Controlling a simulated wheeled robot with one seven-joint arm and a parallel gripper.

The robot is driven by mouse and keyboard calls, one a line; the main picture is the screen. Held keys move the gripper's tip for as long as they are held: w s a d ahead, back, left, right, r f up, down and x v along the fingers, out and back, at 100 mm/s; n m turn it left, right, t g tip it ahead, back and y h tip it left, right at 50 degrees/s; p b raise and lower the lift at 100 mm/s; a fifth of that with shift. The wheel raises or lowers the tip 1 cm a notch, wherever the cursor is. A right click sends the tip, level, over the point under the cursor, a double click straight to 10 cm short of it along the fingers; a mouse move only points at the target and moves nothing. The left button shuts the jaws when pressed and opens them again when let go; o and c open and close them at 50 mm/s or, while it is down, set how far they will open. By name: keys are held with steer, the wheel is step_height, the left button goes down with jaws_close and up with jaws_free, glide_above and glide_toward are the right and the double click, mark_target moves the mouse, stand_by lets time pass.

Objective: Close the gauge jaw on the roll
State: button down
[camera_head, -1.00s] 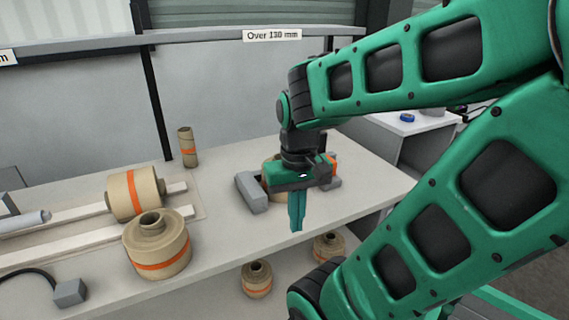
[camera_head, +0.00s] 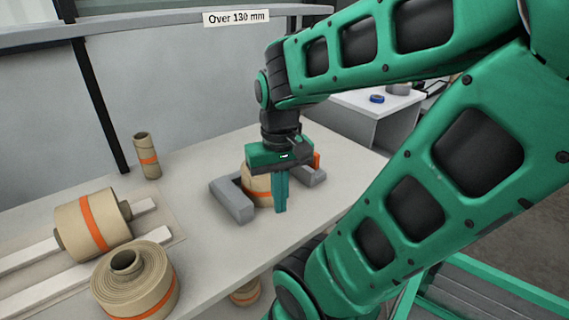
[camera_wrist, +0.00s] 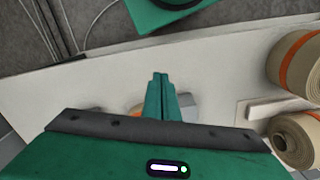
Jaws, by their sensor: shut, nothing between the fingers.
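The gauge is grey, with a left block (camera_head: 232,200) and a right block (camera_head: 311,176) on the table. A tan roll with an orange band (camera_head: 257,183) stands between these two blocks, partly hidden by my gripper. An orange piece (camera_head: 317,160) shows by the right block. My gripper (camera_head: 281,210) points down with its green fingers together and empty, in front of the roll. Whether the fingers touch the roll I cannot tell. In the wrist view the shut fingers (camera_wrist: 159,76) cover most of the roll and gauge.
A large roll on its side (camera_head: 93,225), an upright roll (camera_head: 135,284) and a thin tube roll (camera_head: 147,157) are on the left of the table (camera_head: 200,260). Another roll (camera_head: 246,293) is below the front edge.

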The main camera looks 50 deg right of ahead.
steer(key=w+d+r+m, duration=0.2)
steer(key=w+d+m, duration=0.4)
steer(key=d+m, duration=0.15)
steer(key=w+d+r+m, duration=0.3)
steer(key=w+d+m, duration=0.3)
steer(key=d, duration=0.3)
step_height(320, 180, down, 9)
steer(key=shift+w+f, duration=0.1)
steer(key=shift+f, duration=0.1)
steer(key=shift+w+a, duration=0.1)
steer(key=shift+a, duration=0.85)
